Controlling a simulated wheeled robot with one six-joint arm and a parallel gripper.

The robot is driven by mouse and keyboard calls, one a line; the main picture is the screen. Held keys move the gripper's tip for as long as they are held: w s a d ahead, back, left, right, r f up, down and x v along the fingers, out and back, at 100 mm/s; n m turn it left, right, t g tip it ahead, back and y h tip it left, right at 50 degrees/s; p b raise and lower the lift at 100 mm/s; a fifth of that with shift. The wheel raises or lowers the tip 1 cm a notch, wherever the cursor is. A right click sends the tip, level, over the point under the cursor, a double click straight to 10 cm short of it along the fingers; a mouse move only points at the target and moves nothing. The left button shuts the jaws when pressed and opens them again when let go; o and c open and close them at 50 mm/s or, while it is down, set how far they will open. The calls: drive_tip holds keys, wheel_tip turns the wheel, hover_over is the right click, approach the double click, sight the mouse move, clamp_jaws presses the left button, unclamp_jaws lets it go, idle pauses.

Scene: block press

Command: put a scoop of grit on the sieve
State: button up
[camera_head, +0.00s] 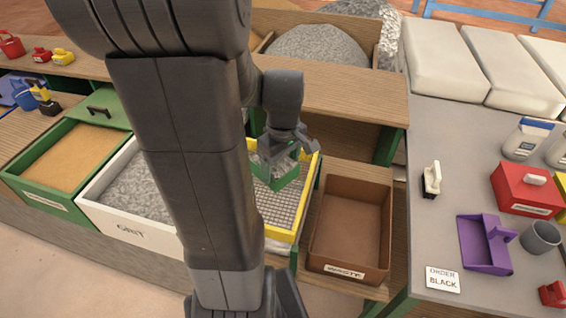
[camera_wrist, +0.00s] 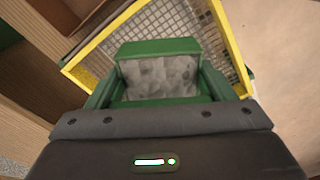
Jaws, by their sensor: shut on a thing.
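My gripper (camera_head: 285,146) is shut on a green scoop (camera_head: 279,178) in the head view. The scoop also shows in the wrist view (camera_wrist: 160,47), with grey grit (camera_wrist: 158,77) inside it. The scoop is above the sieve (camera_head: 284,207), which has a yellow frame and a wire mesh; the mesh that shows looks bare. The sieve also shows in the wrist view (camera_wrist: 221,30) behind the scoop. A white bin labelled GRIT (camera_head: 127,232) holds grey grit, left of the sieve. My arm hides part of the bin and the sieve's left side.
A brown WASTE box (camera_head: 345,265) stands right of the sieve. A green bin of tan sand (camera_head: 33,190) is at the far left. A wooden shelf (camera_head: 345,92) rises behind the sieve. The grey table at right holds a purple dustpan (camera_head: 484,244) and a red box (camera_head: 524,190).

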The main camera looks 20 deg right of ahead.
sight(278, 175)
drive_tip(key=shift+w+a+f+b, duration=0.15)
drive_tip(key=shift+w+f+b, duration=0.15)
drive_tip(key=shift+f+b, duration=0.3)
drive_tip(key=shift+w+a+f+b, duration=0.1)
drive_tip(key=shift+w+f+b, duration=0.2)
drive_tip(key=shift+f, duration=0.5)
drive_tip(key=shift+w+a+r+g+p, duration=0.15)
drive_tip(key=shift+r+g+p, duration=0.2)
drive_tip(key=shift+p, duration=0.1)
drive_tip(key=shift+w+a+r+g+h+p, duration=0.25)
drive_tip(key=shift+w+g+h+p, duration=0.1)
drive_tip(key=shift+w+g+p, duration=0.25)
drive_tip(key=shift+w+a+r+g+h+p, duration=0.2)
drive_tip(key=shift+w+g+h+p, duration=0.2)
drive_tip(key=shift+g+p, duration=0.25)
drive_tip(key=shift+w+a+r+g+h+p, duration=0.15)
drive_tip(key=shift+w+a+g+h+p, duration=0.15)
drive_tip(key=shift+w+g+p, duration=0.35)
drive_tip(key=shift+w+a+r+g+h+p, duration=0.2)
drive_tip(key=shift+w+g+h+p, duration=0.25)
drive_tip(key=shift+g+p, duration=0.45)
drive_tip(key=shift+w+a+r+g+h+p, duration=0.1)
drive_tip(key=shift+w+a+g+h+p, duration=0.35)
drive_tip(key=shift+p, duration=0.6)
drive_tip(key=shift+w+a+g+h+p, duration=0.2)
drive_tip(key=shift+w+g+h+p, duration=0.1)
drive_tip(key=shift+w+g+p, duration=0.4)
drive_tip(key=shift+w+a+g+h+p, duration=0.2)
drive_tip(key=shift+w+g+p, duration=0.3)
drive_tip(key=shift+g, duration=0.4)
